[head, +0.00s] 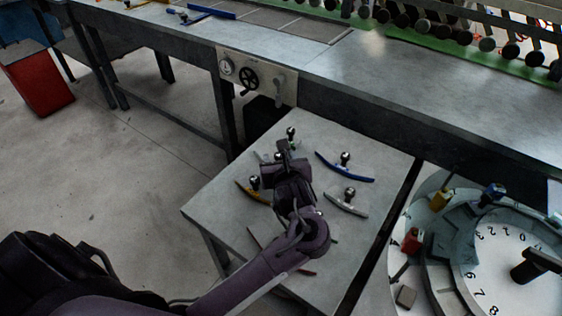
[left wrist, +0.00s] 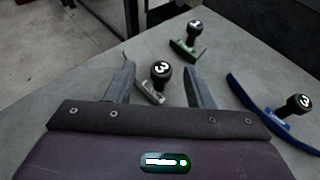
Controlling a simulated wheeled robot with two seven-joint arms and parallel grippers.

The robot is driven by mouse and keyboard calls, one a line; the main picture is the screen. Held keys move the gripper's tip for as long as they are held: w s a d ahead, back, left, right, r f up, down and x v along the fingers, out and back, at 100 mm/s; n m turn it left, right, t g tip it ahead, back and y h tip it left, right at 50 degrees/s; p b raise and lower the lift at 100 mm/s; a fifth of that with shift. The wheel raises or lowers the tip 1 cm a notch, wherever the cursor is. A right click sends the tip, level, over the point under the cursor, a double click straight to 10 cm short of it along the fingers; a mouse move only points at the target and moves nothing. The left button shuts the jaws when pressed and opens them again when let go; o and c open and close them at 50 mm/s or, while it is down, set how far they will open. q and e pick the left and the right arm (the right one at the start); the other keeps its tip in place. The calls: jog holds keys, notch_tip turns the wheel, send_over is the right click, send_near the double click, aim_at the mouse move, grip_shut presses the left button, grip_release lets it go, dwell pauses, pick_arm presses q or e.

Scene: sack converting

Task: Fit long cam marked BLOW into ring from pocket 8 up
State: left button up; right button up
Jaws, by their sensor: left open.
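My left gripper (head: 284,152) hangs open over the small table; in the left wrist view its fingers (left wrist: 160,68) stand either side of a grey cam (left wrist: 148,92) whose black knob reads 3. I cannot tell whether they touch it. A grey-white cam (head: 346,205), a yellow cam (head: 251,191) and a green cam (left wrist: 185,50) with knob 1 lie around. No BLOW mark is legible. The ring (head: 462,262), with numbered dial (head: 510,262), is at right, cut by the frame.
The small table (head: 232,208) has thin red pieces partly hidden under my arm. A long bench (head: 345,75) with a gauge-and-handwheel panel (head: 257,77) runs behind. Coloured blocks, one red (head: 412,240), sit around the ring. A red bin (head: 40,82) stands far left.

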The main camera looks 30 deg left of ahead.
aim_at(279, 156)
pick_arm(q)
jog(key=x, duration=0.3)
jog(key=shift+w+f, duration=0.1)
jog(key=shift+w, duration=0.05)
jog(key=shift+c, duration=0.3)
grip_shut()
